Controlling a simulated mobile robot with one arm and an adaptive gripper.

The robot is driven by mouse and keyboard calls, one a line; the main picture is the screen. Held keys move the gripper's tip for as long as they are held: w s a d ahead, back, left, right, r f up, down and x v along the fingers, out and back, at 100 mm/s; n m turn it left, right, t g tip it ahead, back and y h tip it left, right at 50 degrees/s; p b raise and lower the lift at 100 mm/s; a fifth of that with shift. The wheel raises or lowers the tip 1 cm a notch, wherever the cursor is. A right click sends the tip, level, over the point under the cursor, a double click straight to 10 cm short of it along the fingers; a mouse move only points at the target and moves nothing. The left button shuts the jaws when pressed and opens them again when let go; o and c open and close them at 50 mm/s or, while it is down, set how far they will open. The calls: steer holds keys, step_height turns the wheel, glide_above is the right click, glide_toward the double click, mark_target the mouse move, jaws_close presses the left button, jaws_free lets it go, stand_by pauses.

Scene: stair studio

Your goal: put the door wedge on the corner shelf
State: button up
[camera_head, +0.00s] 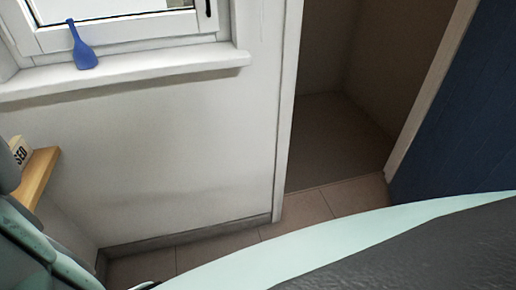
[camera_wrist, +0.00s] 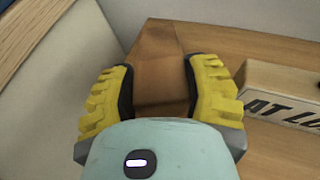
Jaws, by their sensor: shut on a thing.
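In the wrist view, the door wedge (camera_wrist: 158,55) is a brown, wood-like block between the two yellow fingers of my gripper (camera_wrist: 160,88). My gripper is shut on it, one finger against each side. The corner shelf (camera_wrist: 225,40) is a light wooden board around and behind the wedge. I cannot tell whether the wedge touches the board. The shelf's edge also shows at the left of the head view (camera_head: 40,178). In that view my gripper and the wedge are not visible.
A pale sign block (camera_wrist: 285,95) with dark letters stands on the shelf, just right of my gripper. It also shows in the head view (camera_head: 20,152). A blue spatula-like thing (camera_head: 84,55) rests on the windowsill (camera_head: 140,75). An open doorway (camera_head: 335,130) lies right of the wall.

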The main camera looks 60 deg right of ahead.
steer(key=shift+f, duration=0.25)
steer(key=o, duration=1.3)
steer(key=shift+d, duration=0.15)
steer(key=shift+v, duration=3.7)
